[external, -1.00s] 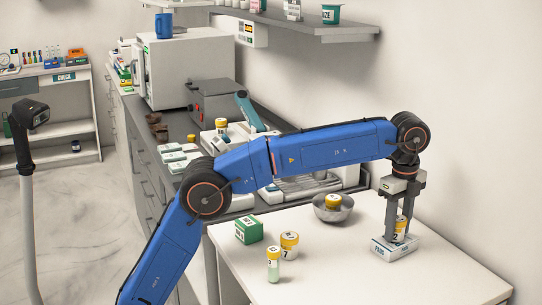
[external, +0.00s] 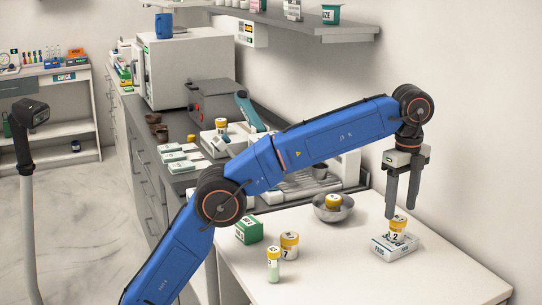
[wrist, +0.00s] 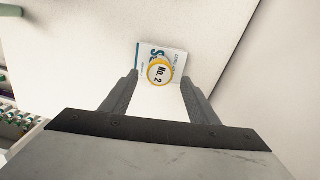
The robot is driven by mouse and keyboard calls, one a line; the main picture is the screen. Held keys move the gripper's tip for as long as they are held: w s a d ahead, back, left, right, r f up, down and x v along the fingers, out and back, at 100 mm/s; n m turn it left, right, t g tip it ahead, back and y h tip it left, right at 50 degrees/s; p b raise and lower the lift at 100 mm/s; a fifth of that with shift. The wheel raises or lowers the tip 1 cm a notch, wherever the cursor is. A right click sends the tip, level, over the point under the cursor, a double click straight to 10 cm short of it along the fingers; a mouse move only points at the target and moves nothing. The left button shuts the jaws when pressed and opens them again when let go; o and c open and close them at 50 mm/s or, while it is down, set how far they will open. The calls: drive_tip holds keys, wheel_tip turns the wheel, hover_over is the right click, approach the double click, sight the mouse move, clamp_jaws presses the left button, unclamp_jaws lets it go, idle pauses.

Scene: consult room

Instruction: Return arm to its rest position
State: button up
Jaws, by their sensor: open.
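My blue arm reaches over the white table (external: 330,270), bent at the elbow, with its wrist at the right. My gripper (external: 403,210) points down, open and empty, with its fingertips just above a yellow-capped container marked 2 (external: 397,229). That container stands upright on a small white box (external: 394,248) at the table's right. In the wrist view the round lid, reading No. 2 (wrist: 160,72), sits over the white box (wrist: 176,54), beyond and between my two spread fingers.
On the table are a metal bowl (external: 333,212) holding a yellow-capped container, a green box (external: 248,230), a container marked 7 (external: 289,245) and a capped vial (external: 273,265). A wall stands close behind. A cluttered grey counter (external: 150,140) is behind my arm.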

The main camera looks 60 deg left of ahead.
drive_tip(key=shift+r, duration=0.5)
